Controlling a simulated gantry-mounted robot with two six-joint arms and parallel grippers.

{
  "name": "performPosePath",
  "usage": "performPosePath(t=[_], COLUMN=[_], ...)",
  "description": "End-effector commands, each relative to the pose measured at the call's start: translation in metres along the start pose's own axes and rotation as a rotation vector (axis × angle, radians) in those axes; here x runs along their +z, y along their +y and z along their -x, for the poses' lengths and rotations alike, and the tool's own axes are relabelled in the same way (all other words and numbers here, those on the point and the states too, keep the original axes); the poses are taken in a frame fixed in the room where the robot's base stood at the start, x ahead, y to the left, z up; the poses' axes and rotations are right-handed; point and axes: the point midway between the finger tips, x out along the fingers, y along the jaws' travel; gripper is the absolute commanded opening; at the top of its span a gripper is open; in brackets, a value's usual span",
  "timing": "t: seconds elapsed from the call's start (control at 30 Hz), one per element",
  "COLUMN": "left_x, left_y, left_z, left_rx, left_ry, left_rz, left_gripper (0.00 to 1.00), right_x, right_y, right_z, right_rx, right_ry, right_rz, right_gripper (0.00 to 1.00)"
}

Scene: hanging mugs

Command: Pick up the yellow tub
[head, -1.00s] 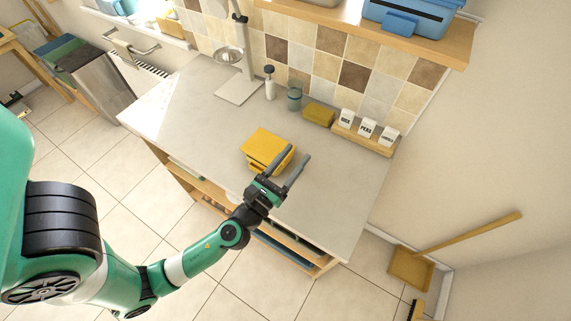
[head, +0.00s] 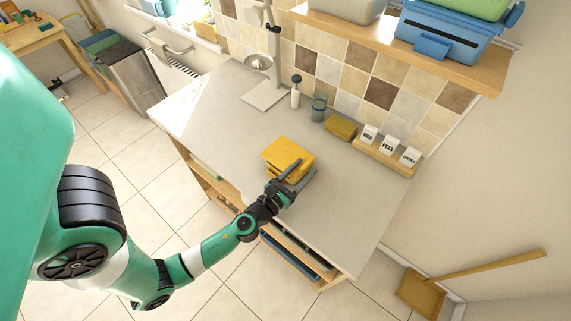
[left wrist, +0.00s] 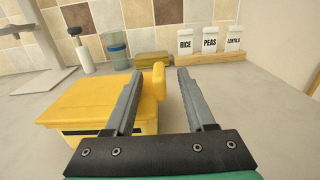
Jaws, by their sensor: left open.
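The yellow tub (head: 284,154) sits on the grey worktop, with a flat lid and a dark strip on its side. In the left wrist view the tub (left wrist: 95,105) is at left, with a raised yellow part at its right end. My left gripper (head: 298,172) is at the tub's near right side. In the left wrist view the two grey fingers of this gripper (left wrist: 168,85) are apart, and nothing is clearly gripped. The raised yellow part shows beside the left finger, partly hidden by it. My right gripper is not in view.
Behind the tub stand a soap bottle (head: 296,92), a bluish glass (head: 318,110) and a yellow sponge (head: 341,128). White canisters for rice, peas and lentils stand on a wooden rack (head: 386,158). The worktop (head: 345,200) right of the tub is clear.

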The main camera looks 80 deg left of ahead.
Motion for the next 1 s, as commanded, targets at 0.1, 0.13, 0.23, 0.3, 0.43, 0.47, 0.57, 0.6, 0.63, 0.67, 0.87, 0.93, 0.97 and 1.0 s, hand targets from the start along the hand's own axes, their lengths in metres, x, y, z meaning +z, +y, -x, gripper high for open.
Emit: performPosePath(t=[0.1, 0.13, 0.23, 0.3, 0.43, 0.47, 0.57, 0.6, 0.63, 0.67, 0.87, 0.93, 0.97, 1.0], left_x=[0.001, 0.000, 0.000, -0.001, -0.001, -0.001, -0.001, -0.001, -0.001, -0.001, -0.001, -0.001, -0.001, -0.001], left_y=[0.002, 0.002, 0.002, 0.002, 0.002, 0.001, 0.001, 0.001, 0.001, 0.001, 0.001, 0.001, 0.001, 0.001], left_z=[-0.022, -0.027, -0.040, -0.044, -0.044, -0.044, -0.043, -0.043, -0.043, -0.043, -0.043, -0.043, -0.043, -0.043], left_rx=[0.003, 0.002, 0.000, 0.000, 0.000, 0.000, 0.000, 0.000, 0.000, 0.000, 0.000, 0.000, 0.000, 0.000], left_ry=[-0.003, -0.002, -0.003, -0.001, -0.001, -0.001, -0.001, -0.001, -0.001, -0.001, -0.001, -0.001, -0.001, -0.001], left_rz=[0.001, 0.001, 0.002, 0.001, 0.001, 0.001, 0.001, 0.001, 0.001, 0.001, 0.001, 0.001, 0.001, 0.001], left_gripper=[0.55, 0.55, 0.55, 0.55, 0.55, 0.55, 0.42, 0.35, 0.30, 0.24, 0.00, 0.00, 0.00, 0.00], right_x=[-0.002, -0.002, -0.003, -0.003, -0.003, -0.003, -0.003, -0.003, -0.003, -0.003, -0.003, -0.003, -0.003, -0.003], right_y=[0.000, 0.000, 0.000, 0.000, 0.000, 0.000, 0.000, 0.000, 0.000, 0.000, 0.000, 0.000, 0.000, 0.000], right_z=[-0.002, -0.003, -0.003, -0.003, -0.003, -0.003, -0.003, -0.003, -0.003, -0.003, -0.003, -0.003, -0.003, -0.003], right_rx=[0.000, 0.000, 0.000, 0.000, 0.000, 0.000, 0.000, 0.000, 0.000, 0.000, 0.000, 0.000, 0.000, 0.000], right_ry=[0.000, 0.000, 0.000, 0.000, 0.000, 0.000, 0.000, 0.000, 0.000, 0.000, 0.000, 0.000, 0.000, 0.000], right_rz=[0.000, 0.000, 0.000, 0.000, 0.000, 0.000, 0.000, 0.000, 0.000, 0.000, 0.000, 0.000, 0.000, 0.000], right_gripper=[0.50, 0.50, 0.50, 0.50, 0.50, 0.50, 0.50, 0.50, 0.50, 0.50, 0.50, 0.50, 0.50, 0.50])
